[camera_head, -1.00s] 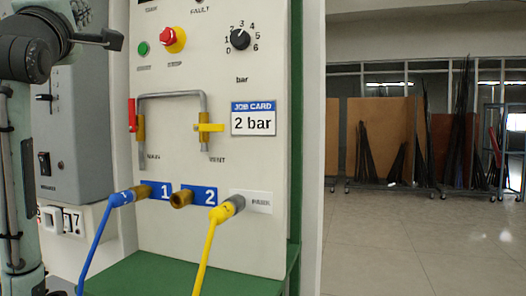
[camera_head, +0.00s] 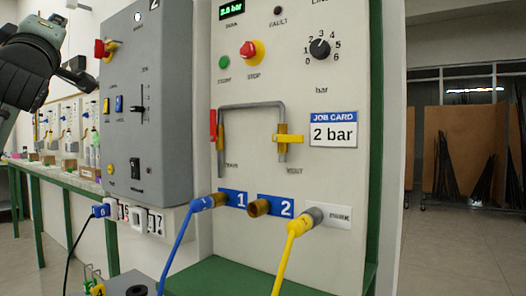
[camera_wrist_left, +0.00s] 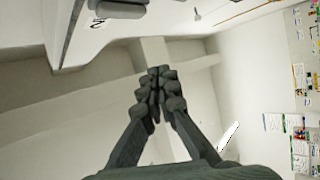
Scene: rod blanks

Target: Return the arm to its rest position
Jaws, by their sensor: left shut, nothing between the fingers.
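My left arm comes in at the upper left of the head view, with its left gripper (camera_head: 78,76) raised in front of the grey box and apart from it. In the left wrist view my left gripper (camera_wrist_left: 157,78) has its dark fingers together with nothing between them, against a pale wall and ceiling. My right gripper is not in view.
A white panel (camera_head: 345,190) stands ahead with a blue hose (camera_head: 183,240) at port 1 and a yellow hose (camera_head: 291,250) at the park holder. Port 2 (camera_head: 259,208) is bare. A grey box (camera_head: 165,60) and a green-edged bench (camera_head: 60,180) are left. Open floor lies right.

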